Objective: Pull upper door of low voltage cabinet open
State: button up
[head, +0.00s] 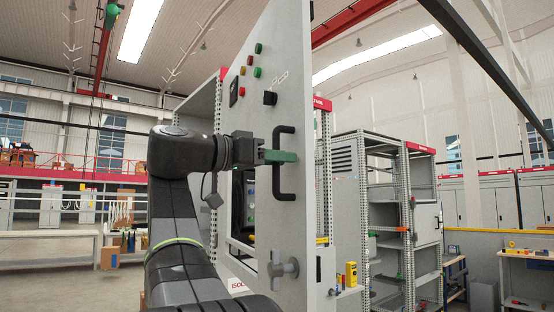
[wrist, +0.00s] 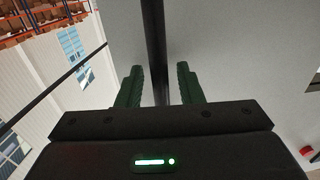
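The upper door (head: 262,125) of the low voltage cabinet is a grey panel that stands swung out at an angle, its right edge toward me. It carries a black vertical bar handle (head: 286,180), coloured buttons and a grey knob (head: 283,268) lower down. My gripper (head: 280,157) is at the upper part of the handle. In the wrist view its two green fingers (wrist: 158,88) stand on either side of the dark handle bar (wrist: 154,35). Narrow gaps show between bar and fingers, so they look open around it. The fingertips are partly hidden in the head view.
The cabinet frame (head: 205,108) with red trim shows behind the door. Small yellow items (head: 351,273) sit to the right of the door. An open rack cabinet (head: 350,175) stands further right. A workbench (head: 525,270) is at the far right.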

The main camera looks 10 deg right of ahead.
jog(key=v, duration=1.4)
jog(key=shift+b, duration=0.4)
jog(key=shift+d, duration=0.15)
jog(key=x, duration=1.4)
jog(key=shift+p, duration=0.4)
